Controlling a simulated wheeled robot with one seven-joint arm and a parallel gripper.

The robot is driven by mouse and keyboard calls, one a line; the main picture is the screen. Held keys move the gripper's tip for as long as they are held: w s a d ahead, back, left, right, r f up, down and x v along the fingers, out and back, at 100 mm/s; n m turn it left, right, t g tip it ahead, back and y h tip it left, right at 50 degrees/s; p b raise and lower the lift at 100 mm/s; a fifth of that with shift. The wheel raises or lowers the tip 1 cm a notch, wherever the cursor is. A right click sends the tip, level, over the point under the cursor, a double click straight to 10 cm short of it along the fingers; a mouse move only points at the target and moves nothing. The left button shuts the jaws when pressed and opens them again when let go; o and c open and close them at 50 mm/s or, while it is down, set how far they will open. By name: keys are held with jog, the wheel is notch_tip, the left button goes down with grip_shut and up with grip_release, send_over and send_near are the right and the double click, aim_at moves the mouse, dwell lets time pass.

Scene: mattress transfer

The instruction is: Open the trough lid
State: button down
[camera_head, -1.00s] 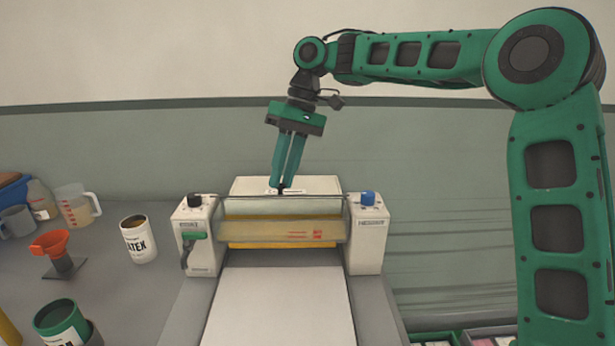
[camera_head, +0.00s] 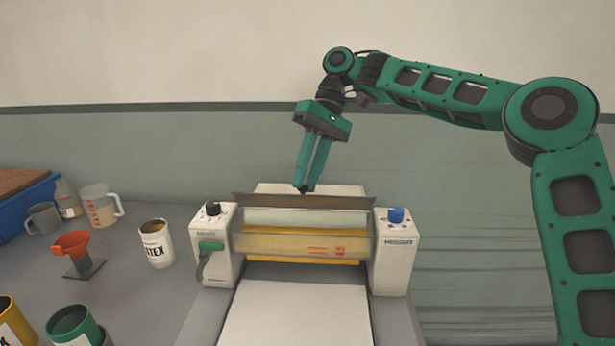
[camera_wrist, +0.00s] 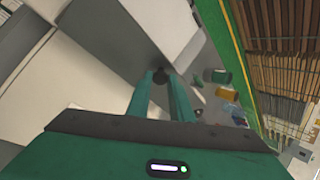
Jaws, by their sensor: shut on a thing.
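The trough lid (camera_head: 345,202) is a dark, thin panel across the top of the white roller machine, tilted up at its edge. Below it a pale strip (camera_head: 305,217) of the trough shows. My gripper (camera_head: 303,188) comes down from above and is shut on a small dark knob at the lid's upper edge, left of its middle. In the wrist view my gripper (camera_wrist: 163,80) has its fingers around the dark knob (camera_wrist: 160,73), with the grey lid panel (camera_wrist: 120,40) beyond.
A yellowish clear guard (camera_head: 290,243) spans the front.

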jog(key=shift+w, duration=0.1)
jog(key=c, duration=1.6)
grip_release()
jog(key=shift+d+f, duration=0.1)
jog(key=shift+o, duration=0.2)
jog(key=shift+r, duration=0.45)
jog(key=s+a+r, duration=0.7)
jog(key=s+r, duration=0.2)
jog(key=r, duration=0.1)
jog(key=shift+a, duration=0.2)
